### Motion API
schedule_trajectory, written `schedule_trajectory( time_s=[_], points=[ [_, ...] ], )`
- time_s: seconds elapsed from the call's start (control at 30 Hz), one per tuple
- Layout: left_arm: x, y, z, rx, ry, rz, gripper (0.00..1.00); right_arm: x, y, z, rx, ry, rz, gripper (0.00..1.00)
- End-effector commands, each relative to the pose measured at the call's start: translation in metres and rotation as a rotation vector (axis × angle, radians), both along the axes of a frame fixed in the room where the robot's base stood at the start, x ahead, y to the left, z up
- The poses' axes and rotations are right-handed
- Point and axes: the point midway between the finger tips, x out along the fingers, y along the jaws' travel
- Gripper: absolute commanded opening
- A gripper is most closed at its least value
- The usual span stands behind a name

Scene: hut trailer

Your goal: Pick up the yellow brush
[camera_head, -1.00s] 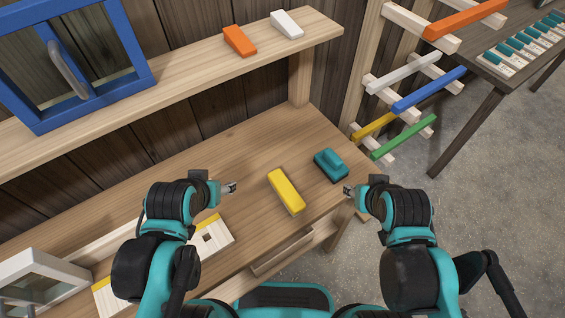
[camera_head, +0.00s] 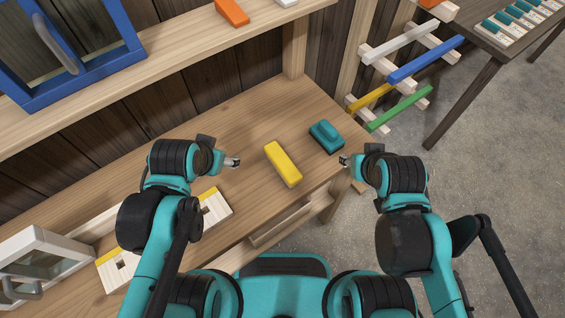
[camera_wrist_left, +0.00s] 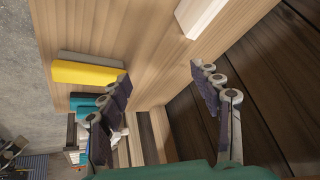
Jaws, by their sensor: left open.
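The yellow brush (camera_head: 287,170) lies on the wooden workbench, between my two grippers in the head view. It also shows in the left wrist view (camera_wrist_left: 88,74), at the left, beyond one finger. My left gripper (camera_head: 233,162) is just left of the brush, apart from it. In the left wrist view its fingers (camera_wrist_left: 158,88) are wide apart with nothing between them. My right gripper (camera_head: 345,160) is near the bench's right end, right of the brush and close to a teal block-like object. Its fingers are too small to judge.
The teal object (camera_head: 327,136) lies right of the brush. A white-and-yellow board (camera_head: 216,206) lies by my left arm. A shelf (camera_head: 190,50) with a blue-framed window runs above the bench. A rack with coloured bars (camera_head: 425,60) stands at right. Bench behind the brush is clear.

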Motion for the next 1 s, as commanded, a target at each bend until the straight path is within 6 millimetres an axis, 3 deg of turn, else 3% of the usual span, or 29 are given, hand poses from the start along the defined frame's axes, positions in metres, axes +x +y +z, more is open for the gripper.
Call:
schedule_trajectory(
  time_s=[0.23,0.4,0.53,0.7,1.0],
  points=[
    [0.029,-0.066,0.005,0.35,0.17,-0.85,0.64,0.0,0.0,0.019,0.0,0.0,0.0,0.4],
    [0.039,-0.115,-0.008,0.529,0.243,-1.49,0.64,0.0,0.0,0.03,0.0,0.0,0.0,0.4],
    [0.041,-0.145,-0.021,0.602,0.261,-1.879,0.64,0.0,0.0,0.035,0.0,0.0,0.0,0.4],
    [0.04,-0.164,-0.032,0.636,0.26,-2.155,0.64,0.0,0.0,0.038,0.0,0.0,0.0,0.4],
    [0.04,-0.166,-0.063,0.64,0.257,-2.207,0.64,0.0,0.0,0.026,0.0,0.0,0.0,0.4]
  ],
)
